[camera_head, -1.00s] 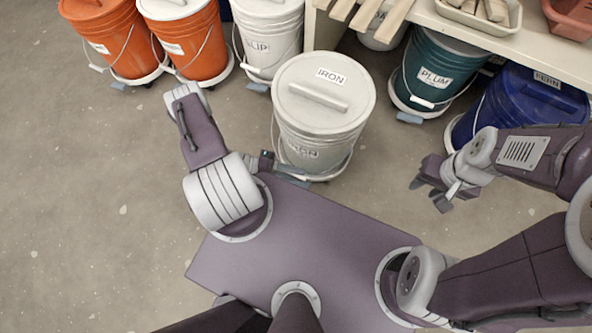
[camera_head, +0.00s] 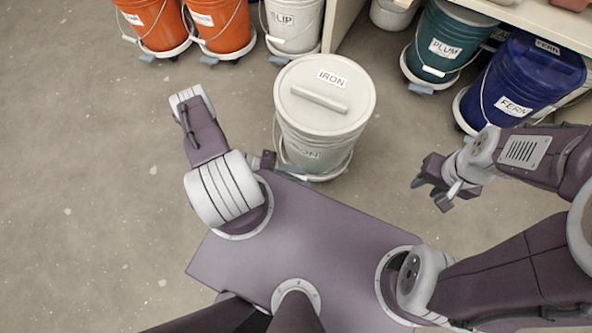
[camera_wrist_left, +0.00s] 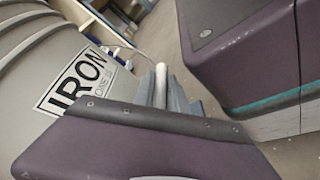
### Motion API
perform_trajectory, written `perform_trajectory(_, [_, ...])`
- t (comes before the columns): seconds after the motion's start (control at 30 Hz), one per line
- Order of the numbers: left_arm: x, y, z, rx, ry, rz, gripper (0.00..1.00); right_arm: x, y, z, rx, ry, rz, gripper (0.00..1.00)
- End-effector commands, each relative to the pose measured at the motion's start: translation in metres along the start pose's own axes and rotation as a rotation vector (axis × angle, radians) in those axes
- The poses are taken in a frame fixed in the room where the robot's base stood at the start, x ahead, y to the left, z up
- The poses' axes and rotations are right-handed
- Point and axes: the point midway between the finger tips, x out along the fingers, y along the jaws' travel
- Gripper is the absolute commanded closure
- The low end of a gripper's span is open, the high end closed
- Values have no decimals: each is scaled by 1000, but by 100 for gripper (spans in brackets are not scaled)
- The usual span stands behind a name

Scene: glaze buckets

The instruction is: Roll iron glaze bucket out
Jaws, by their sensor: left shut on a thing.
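The iron glaze bucket (camera_head: 318,135) is pale grey-white, with a lidded top and IRON labels on lid and side. It stands upright on a low wheeled base (camera_head: 325,174) in open floor, just in front of my base. My left gripper (camera_head: 287,172) is low at its near side. In the left wrist view its fingers are shut on the white grip (camera_wrist_left: 160,84) of the bucket's wire handle, beside the IRON label (camera_wrist_left: 78,80). My right gripper (camera_head: 432,192) is open and empty, right of the bucket and apart from it.
Orange buckets (camera_head: 152,22) and a white SLIP bucket (camera_head: 293,24) stand at the back left. A green PLUM bucket (camera_head: 447,42) and blue FERN bucket (camera_head: 520,82) stand by the shelf (camera_head: 525,17) at right. Floor at left is clear.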

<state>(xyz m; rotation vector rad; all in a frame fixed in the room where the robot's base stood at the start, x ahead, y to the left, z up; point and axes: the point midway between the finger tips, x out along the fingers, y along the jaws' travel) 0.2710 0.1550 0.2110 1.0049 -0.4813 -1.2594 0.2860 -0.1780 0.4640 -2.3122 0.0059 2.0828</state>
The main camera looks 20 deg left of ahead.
Motion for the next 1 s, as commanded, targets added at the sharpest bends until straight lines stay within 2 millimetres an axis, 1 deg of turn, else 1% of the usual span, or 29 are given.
perform_trajectory(0.4, [0, 0, -1, 1, 2, -1, 100, 0, 0, 0, 0, 0, 0, 64])
perform_trajectory(0.43, [0, 0, -1, 1, 3, -1, 80, 0, 0, 0, 0, 0, 0, 64])
perform_trajectory(0.47, [0, 0, -1, 1, 2, -1, 72, 0, 0, 0, 0, 0, 0, 64])
perform_trajectory(0.5, [0, 0, -1, 0, 2, -1, 61, 0, 0, 0, 0, 0, 0, 64])
perform_trajectory(0.77, [0, 0, 0, 0, 1, 0, 61, 0, 0, 0, 0, 0, 0, 64])
perform_trajectory(0.83, [-3, 1, 0, 0, 2, 1, 61, -2, 0, 0, 0, 0, 0, 64])
perform_trajectory(0.93, [-18, 3, 0, 2, 7, 2, 61, -8, 0, -1, 0, 0, 0, 64])
perform_trajectory(1.0, [-34, 3, 0, 2, 7, 2, 61, -13, 0, -1, 0, 0, 0, 64])
